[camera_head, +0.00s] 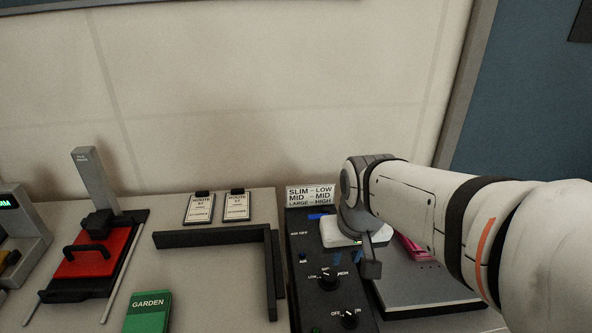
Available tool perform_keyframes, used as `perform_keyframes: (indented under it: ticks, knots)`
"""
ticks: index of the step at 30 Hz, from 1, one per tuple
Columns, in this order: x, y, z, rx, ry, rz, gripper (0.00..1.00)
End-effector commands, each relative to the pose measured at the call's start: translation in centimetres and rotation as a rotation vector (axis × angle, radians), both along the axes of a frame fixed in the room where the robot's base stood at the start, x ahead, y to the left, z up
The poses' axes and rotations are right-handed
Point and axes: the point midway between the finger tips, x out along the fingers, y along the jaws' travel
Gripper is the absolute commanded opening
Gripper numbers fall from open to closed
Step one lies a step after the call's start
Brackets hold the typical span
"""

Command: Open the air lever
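A black control panel (305,290) stands right of centre on the bench. A small blue part (318,216) shows near its top end, beside my wrist; it may be the air lever, but its position cannot be told. My arm comes in from the right, and my gripper (371,268) hangs over the panel's right edge. One dark finger-like part shows; the opening between fingers is not visible. My wrist hides part of the panel's upper right.
The panel carries a LOW–HIGH knob (328,280) and an OFF knob (349,318). A size label card (311,196) stands behind it. A grey plate (425,287) lies to the right. A black L-shaped bar (210,238), green GARDEN box (148,312) and red press (100,255) are left.

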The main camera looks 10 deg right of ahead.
Motion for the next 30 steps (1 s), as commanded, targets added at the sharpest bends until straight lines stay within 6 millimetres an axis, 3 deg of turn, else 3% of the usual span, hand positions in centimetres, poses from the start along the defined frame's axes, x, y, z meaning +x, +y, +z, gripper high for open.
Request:
perform_keyframes:
  ticks: [1,9,18,24,30]
  knots:
    - [1.9,0.0,0.5,0.0,0.0,0.0,0.2]
    - [11.5,0.0,1.1,0.001,-0.029,-0.001,0.0]
    - [22.0,0.1,-0.8,0.002,-0.062,-0.002,0.0]
    - [27.2,0.2,-2.7,0.003,-0.082,-0.002,0.0]
    - [29.6,0.2,-3.9,0.003,-0.091,-0.003,0.0]
